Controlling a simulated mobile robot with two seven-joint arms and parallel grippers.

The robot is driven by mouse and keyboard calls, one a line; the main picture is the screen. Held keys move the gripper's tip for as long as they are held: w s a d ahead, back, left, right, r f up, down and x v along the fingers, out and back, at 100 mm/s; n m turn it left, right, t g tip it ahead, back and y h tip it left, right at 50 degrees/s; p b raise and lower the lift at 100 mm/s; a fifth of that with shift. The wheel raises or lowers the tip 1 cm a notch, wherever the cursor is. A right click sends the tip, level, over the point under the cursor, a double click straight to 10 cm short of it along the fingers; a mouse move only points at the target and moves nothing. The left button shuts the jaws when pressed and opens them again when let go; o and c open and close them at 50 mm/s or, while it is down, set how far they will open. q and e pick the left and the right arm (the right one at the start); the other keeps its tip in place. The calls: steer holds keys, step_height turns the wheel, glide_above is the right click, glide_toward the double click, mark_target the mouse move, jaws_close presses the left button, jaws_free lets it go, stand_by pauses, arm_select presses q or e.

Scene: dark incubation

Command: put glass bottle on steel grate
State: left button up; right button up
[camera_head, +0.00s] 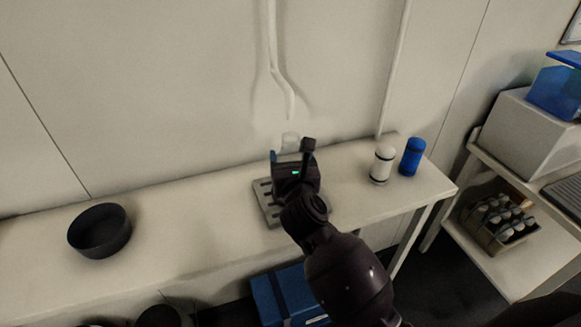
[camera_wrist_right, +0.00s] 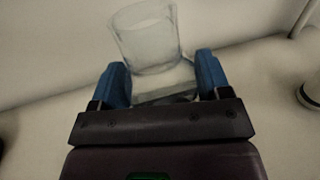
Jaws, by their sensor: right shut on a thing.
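The glass bottle (camera_wrist_right: 148,38) is clear and stands out beyond the blue fingertips in the right wrist view. In the head view only its pale top (camera_head: 290,141) shows past my right gripper (camera_head: 290,158). My right gripper, also in the wrist view (camera_wrist_right: 162,82), is shut on the bottle. The steel grate (camera_head: 264,204) is a grey slotted plate on the white table, partly hidden under my gripper and arm. The bottle appears over or just behind the grate; I cannot tell whether it touches it. My left gripper is not in view.
A white container (camera_head: 382,164) and a blue container (camera_head: 412,157) stand to the right on the table (camera_head: 180,225). A dark bowl (camera_head: 99,231) is at the left. A blue box (camera_head: 283,297) is below the front edge. The table between bowl and grate is clear.

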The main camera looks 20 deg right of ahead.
steer(key=shift+w, duration=0.2)
steer(key=shift+f, duration=0.2)
steer(key=shift+f+b, duration=0.4)
steer(key=shift+f, duration=1.15)
steer(key=shift+f, duration=0.15)
steer(key=o, duration=1)
steer(key=s, duration=0.4)
steer(key=s+a, duration=0.1)
steer(key=s, duration=0.7)
steer(key=shift+a+b, duration=0.4)
steer(key=shift+r, duration=0.2)
